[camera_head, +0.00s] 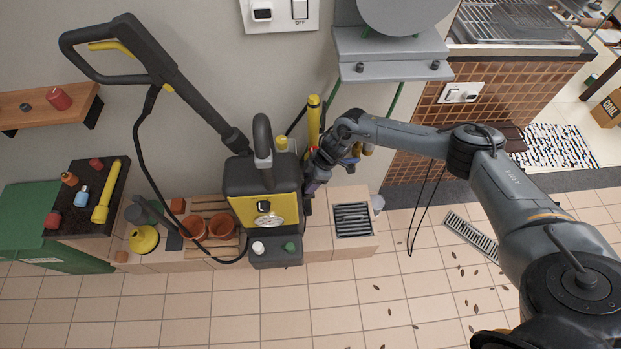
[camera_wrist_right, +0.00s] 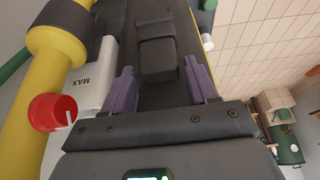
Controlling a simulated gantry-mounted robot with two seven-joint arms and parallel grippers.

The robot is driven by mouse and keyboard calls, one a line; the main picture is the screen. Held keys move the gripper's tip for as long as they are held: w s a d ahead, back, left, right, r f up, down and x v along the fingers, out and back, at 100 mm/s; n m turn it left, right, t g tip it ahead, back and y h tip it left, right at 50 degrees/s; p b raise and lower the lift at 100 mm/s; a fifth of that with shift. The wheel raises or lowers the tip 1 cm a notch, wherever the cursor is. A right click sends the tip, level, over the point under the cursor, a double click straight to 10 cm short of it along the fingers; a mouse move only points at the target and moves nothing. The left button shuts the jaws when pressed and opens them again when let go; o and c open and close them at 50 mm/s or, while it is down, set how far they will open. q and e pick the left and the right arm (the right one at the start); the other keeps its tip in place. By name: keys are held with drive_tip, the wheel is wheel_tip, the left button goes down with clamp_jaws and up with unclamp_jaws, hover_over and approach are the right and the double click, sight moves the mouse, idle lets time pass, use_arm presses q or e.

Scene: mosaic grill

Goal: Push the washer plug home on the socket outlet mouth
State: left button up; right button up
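The black and yellow pressure washer (camera_head: 265,208) stands on a low bench by the wall. My right gripper (camera_head: 314,185) is at the washer's right side. In the right wrist view its two purple fingers (camera_wrist_right: 160,88) are apart. A black blocky piece (camera_wrist_right: 157,58) on the washer's dark side shows beyond and between them; I cannot tell whether it is the plug, and no contact shows. Another white outlet plate (camera_head: 280,12) with a switch is at the top. My left gripper is not in view.
A thin black cord (camera_head: 412,225) hangs in a loop below my right arm. A grey shelf (camera_head: 390,55) juts out above the gripper. A yellow tube (camera_wrist_right: 45,75), a red cap (camera_wrist_right: 52,112) and a white container (camera_wrist_right: 97,75) are close by the gripper. The tiled floor is mostly clear.

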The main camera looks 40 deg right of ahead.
drive_tip(key=c, duration=0.8)
drive_tip(key=shift+r, duration=0.15)
drive_tip(key=shift+r+p, duration=0.4)
drive_tip(key=shift+p, duration=0.4)
drive_tip(key=shift+r, duration=0.2)
drive_tip(key=shift+r+p, duration=1.35)
drive_tip(key=shift+p, duration=0.3)
drive_tip(key=shift+r+p, duration=0.75)
drive_tip(key=shift+p, duration=0.05)
drive_tip(key=shift+s+r, duration=0.1)
